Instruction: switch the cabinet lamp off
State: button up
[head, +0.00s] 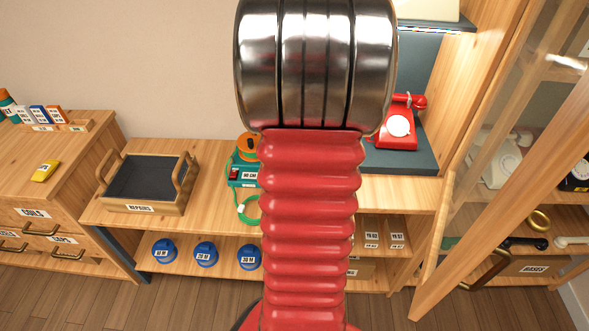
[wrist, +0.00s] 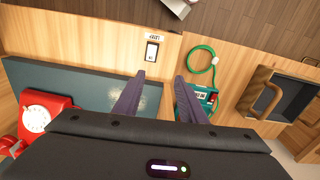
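A lamp switch (wrist: 152,51), a dark plate with a white middle, sits on the wooden shelf front in the wrist view, beside a small white label (wrist: 155,37). Which way it is set is too small to tell. The cabinet lamp looks like the bright strip (head: 430,30) under the upper shelf in the head view, and it appears lit. My gripper (wrist: 160,75) is open and empty, its two dark fingers apart. The switch lies just beyond the fingertips, nearer the left one; I cannot tell the height between them. In the head view my arm hides the gripper and switch.
A red dial phone (head: 397,127) stands on the blue-grey mat (wrist: 60,85). A green device (head: 243,174) with a coiled green cord (wrist: 201,60) and a repairs tray (head: 140,208) stand along the counter. A glass cabinet door (head: 480,170) stands open at the right.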

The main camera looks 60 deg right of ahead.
jog(key=shift+s+d+f+m, duration=0.15)
jog(key=shift+s+d+f, duration=0.15)
jog(key=shift+s+d, duration=0.2)
jog(key=shift+s+d+f+m, duration=0.15)
jog(key=shift+s+d+f, duration=0.15)
jog(key=shift+s+d, duration=0.2)
jog(key=shift+f, duration=0.1)
notch_tip(320, 180, down, 14)
jog(key=shift+r, duration=0.2)
jog(key=shift+c, duration=0.2)
grip_shut()
